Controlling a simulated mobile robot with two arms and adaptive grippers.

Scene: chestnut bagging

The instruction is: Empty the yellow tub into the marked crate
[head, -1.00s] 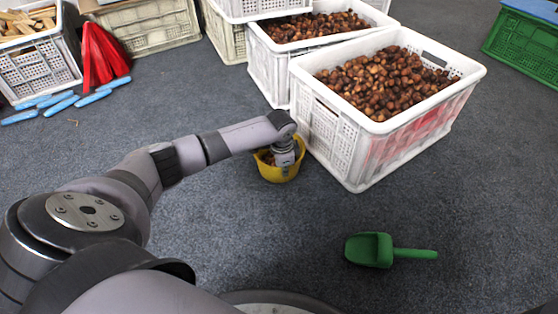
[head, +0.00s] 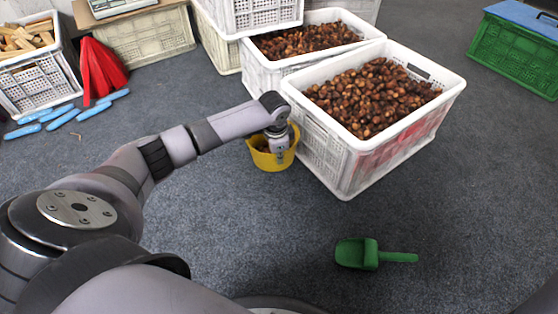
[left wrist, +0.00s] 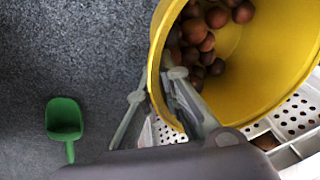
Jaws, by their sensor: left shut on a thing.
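The yellow tub (head: 262,160) is beside the left side of the front white crate in the head view. In the left wrist view the tub (left wrist: 262,95) fills the upper right, with several chestnuts (left wrist: 205,38) inside. My left gripper (head: 280,152) is shut on the tub's rim, one finger inside the wall and one outside, as the left wrist view (left wrist: 157,85) shows. The front white crate (head: 348,165) has a red patch on its side and holds a heap of chestnuts (head: 372,92). My right gripper is not in view.
A green scoop (head: 357,253) lies on the open carpet at the front. Another white crate of chestnuts (head: 262,75) stands just behind the front crate. A green crate (head: 510,55) is at the far right. Blue-handled things (head: 62,118) lie on the left by a wood-filled crate (head: 40,88).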

